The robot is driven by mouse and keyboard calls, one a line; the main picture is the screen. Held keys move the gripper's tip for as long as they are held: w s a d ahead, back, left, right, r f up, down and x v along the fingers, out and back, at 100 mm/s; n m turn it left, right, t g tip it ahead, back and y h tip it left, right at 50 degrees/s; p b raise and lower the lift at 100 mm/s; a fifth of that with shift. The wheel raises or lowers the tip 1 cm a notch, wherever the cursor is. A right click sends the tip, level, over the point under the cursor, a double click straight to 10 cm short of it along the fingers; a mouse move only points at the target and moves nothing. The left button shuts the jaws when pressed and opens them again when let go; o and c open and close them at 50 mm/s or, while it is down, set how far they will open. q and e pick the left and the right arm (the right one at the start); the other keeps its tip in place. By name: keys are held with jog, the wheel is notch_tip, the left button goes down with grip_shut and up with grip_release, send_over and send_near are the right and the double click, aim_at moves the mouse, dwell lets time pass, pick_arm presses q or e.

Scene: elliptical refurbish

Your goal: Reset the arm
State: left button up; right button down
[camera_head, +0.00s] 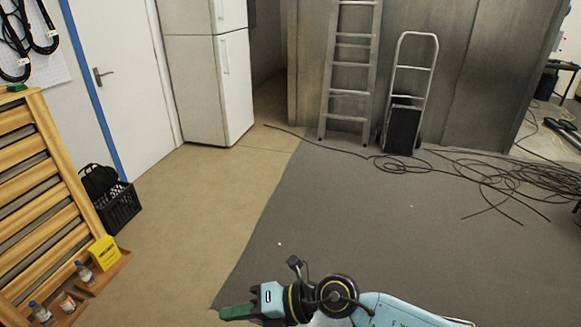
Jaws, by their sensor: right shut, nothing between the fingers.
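My right arm comes in from the lower right, light blue with a dark round joint. My right gripper (238,312) is at the bottom of the head view, its green fingers pointing left. The fingers are together and hold nothing. It is over the edge where the grey mat meets the tan floor. My left gripper does not show.
A ladder (350,75), a hand truck (405,125) and loose cables (500,175) are farther back. The grey mat (350,220) is mostly clear.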

notch_tip(320, 180, up, 9)
jog(key=w+m+t+y, duration=0.2)
jog(key=m+t+y, duration=0.2)
jog(key=m+t, duration=0.25)
jog(key=w+d+r+m+t+h, duration=0.4)
jog(key=d+m+t, duration=0.3)
jog(key=m+t, duration=0.3)
jog(key=w+d+f+m+h, duration=0.1)
jog(key=d+f+m+h, duration=0.3)
jog(key=d+m+h, duration=0.6)
jog(key=s+d+f+m+g+h, duration=0.45)
jog(key=s+d+f+m, duration=0.3)
jog(key=d+f, duration=0.2)
jog(key=s+d+f+m+g, duration=0.1)
jog(key=s+d+f+g, duration=0.25)
jog(key=s, duration=0.45)
jog(key=s+d+f+m+g, duration=0.25)
jog(key=s+g, duration=0.25)
jog(key=s, duration=0.3)
notch_tip(320, 180, down, 28)
jog(key=s+r+g+b, duration=0.1)
jog(key=g+b, duration=0.1)
jog(key=b, duration=0.1)
jog(key=s+d+f+n+b, duration=0.1)
jog(key=s+d+f+b, duration=0.1)
jog(key=s+f, duration=1.4)
notch_tip(320, 180, down, 2)
jog(key=shift+s+d+f+g, duration=0.15)
jog(key=shift+s+f+g, duration=0.1)
jog(key=shift+s+g, duration=0.15)
